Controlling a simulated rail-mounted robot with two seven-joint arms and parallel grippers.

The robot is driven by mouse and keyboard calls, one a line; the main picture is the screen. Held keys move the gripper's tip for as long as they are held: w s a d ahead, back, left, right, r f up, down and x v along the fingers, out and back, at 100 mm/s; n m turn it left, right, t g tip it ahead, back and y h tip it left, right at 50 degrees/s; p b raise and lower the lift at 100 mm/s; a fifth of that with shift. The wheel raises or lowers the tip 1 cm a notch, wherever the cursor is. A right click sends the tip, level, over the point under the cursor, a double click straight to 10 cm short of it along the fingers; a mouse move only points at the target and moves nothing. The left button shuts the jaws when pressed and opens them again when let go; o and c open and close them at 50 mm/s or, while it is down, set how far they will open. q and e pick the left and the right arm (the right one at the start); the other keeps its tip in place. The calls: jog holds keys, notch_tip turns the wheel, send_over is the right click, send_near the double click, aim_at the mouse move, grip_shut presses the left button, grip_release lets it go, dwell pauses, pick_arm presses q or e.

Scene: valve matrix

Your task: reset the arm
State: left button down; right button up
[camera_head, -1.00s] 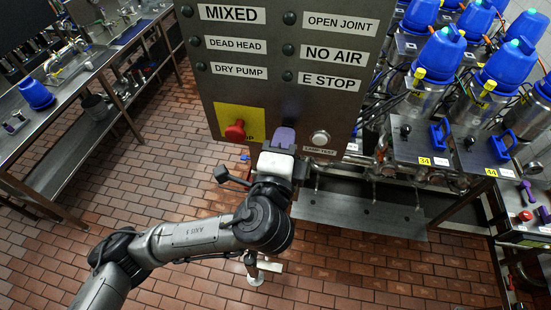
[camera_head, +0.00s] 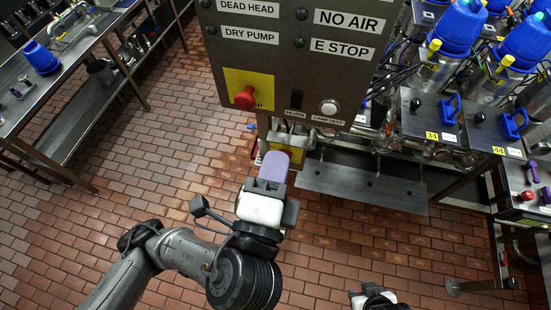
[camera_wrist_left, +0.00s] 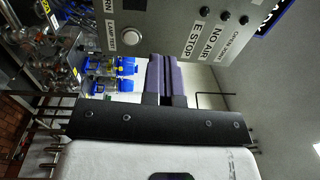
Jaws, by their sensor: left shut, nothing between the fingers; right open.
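My left gripper (camera_head: 273,163) is in front of and below the control panel (camera_head: 345,75) in the head view. Its purple fingers are together with nothing between them. They also show shut in the left wrist view (camera_wrist_left: 166,78), pointing toward the panel side (camera_wrist_left: 190,25) and touching nothing I can make out. My right gripper (camera_head: 372,297) shows only as a small white and dark part at the bottom edge. Most of it is out of frame.
The panel carries a red stop button (camera_head: 245,97) on a yellow plate and a pale lamp-test button (camera_head: 329,107). Blue-topped canisters (camera_head: 461,25) stand at the right. A steel bench (camera_head: 75,50) is at the left. The brick floor (camera_head: 120,185) between is open.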

dwell(0.7)
pick_arm(q)
jog(key=w+a+n+g+p, duration=0.1)
jog(key=w+a+n+g, duration=0.3)
jog(key=n, duration=0.7)
jog(key=a+f+n+g+y+p, duration=0.1)
jog(key=a+f+n+g+p, duration=0.25)
jog(key=a+f, duration=0.6)
jog(key=s+a+f+n+g+y+p, duration=0.25)
jog(key=s+a+f, duration=0.35)
jog(key=f, duration=0.4)
jog(key=s+f+n+g+p, duration=0.1)
jog(key=s+f+g, duration=0.3)
jog(key=s+f, duration=0.4)
jog(key=s, duration=0.7)
jog(key=shift+a+g, duration=0.4)
